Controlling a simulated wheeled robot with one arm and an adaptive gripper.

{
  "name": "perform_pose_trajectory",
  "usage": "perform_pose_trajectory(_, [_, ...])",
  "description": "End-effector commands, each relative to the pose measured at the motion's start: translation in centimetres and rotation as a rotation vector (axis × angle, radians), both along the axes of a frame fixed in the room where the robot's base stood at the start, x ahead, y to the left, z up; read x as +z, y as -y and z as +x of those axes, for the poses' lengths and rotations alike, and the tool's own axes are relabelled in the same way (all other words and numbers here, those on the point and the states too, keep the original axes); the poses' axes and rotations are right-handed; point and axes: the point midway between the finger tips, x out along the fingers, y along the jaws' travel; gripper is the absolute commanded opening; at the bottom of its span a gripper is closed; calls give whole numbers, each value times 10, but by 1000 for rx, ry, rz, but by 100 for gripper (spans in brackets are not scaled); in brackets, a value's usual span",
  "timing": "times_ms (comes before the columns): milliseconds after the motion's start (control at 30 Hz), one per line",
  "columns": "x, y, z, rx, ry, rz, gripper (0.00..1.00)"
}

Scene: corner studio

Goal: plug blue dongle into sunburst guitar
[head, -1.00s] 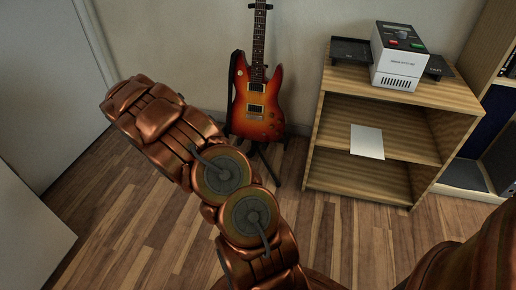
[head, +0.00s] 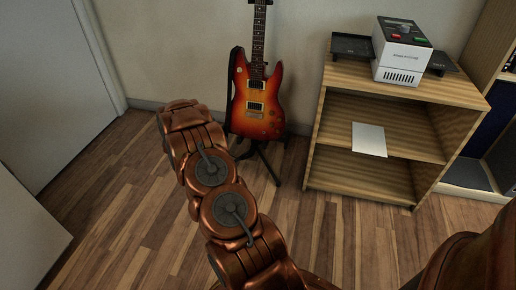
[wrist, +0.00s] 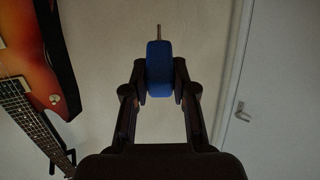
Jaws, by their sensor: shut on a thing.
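The sunburst guitar (head: 257,100) stands upright on a black stand against the wall in the head view. Part of its body (wrist: 22,50) and neck also show at the left edge of the wrist view. My gripper (wrist: 160,78) is shut on the blue dongle (wrist: 159,62), one finger on each side of it. The dongle's thin metal plug (wrist: 158,33) points away from the gripper. The plug is apart from the guitar, which lies off to its left in the wrist view. The gripper and dongle are hidden behind my arm in the head view.
A wooden shelf unit (head: 375,170) stands right of the guitar, with a white device (head: 402,50) and black trays on top and a white sheet (head: 368,139) on its middle shelf. A door with a handle (wrist: 243,112) shows at right in the wrist view. Floor in front is clear.

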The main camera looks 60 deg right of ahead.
Motion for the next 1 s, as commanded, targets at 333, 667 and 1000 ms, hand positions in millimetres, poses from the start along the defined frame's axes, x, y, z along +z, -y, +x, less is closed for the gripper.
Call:
perform_pose_trajectory(333, [-84, 113, -79, -207, 145, -160, 0])
perform_pose_trajectory(667, [-146, 192, -189, -401, 240, -319, 0])
perform_pose_trajectory(1000, [-166, 215, -249, -487, 272, -392, 0])
